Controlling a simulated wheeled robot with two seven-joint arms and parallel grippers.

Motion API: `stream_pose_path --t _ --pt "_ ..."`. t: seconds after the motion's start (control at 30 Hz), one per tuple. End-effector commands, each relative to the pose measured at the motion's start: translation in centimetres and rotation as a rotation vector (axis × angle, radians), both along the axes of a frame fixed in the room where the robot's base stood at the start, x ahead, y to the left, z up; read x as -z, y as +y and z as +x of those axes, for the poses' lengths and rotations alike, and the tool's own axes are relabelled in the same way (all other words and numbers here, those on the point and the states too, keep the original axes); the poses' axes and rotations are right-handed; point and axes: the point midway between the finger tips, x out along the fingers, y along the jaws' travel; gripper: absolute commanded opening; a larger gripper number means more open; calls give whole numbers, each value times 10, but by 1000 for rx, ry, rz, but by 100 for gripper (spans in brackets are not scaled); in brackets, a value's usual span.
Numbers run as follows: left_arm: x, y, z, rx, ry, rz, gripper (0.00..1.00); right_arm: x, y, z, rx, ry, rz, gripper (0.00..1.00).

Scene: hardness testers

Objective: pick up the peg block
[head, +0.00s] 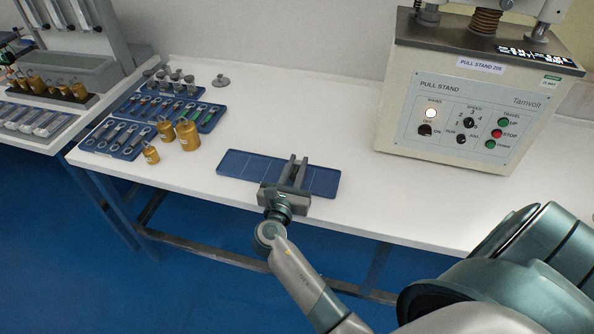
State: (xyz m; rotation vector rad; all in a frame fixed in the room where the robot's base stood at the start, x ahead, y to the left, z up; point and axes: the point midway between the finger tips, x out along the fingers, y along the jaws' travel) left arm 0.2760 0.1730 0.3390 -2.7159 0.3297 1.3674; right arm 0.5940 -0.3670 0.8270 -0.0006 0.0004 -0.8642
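My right gripper (298,160) reaches in from the bottom over the flat blue tray (237,164) near the table's front edge. Its two grey fingers point away from me with a narrow gap between them, and I see nothing held in the gap. I cannot clearly pick out the peg block. The gripper body hides part of the tray's middle and front edge. A blue holder (154,88) with several upright grey pegs stands at the back left, well apart from the gripper; I cannot tell whether it is the peg block. My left gripper is not in view.
Blue trays of metal pieces (118,150) and brass weights (187,135) stand left on the white table (300,108). A small grey piece (220,81) lies behind them. The pull stand (470,110) stands at the right. The table between is clear.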

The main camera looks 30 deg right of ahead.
Motion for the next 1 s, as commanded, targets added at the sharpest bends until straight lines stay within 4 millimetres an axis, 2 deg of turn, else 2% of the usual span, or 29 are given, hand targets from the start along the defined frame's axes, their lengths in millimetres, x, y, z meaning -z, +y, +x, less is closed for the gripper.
stream_pose_path --t 0.43,0.57,0.7,1.0 --pt "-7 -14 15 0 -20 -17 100 -7 0 0 0 -2 1 0" --pt "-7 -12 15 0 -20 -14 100 -20 0 0 0 -4 0 0" --pt "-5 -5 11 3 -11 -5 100 -43 0 0 0 -7 2 0" --pt "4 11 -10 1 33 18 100 -77 -54 -21 2 -3 -4 0"
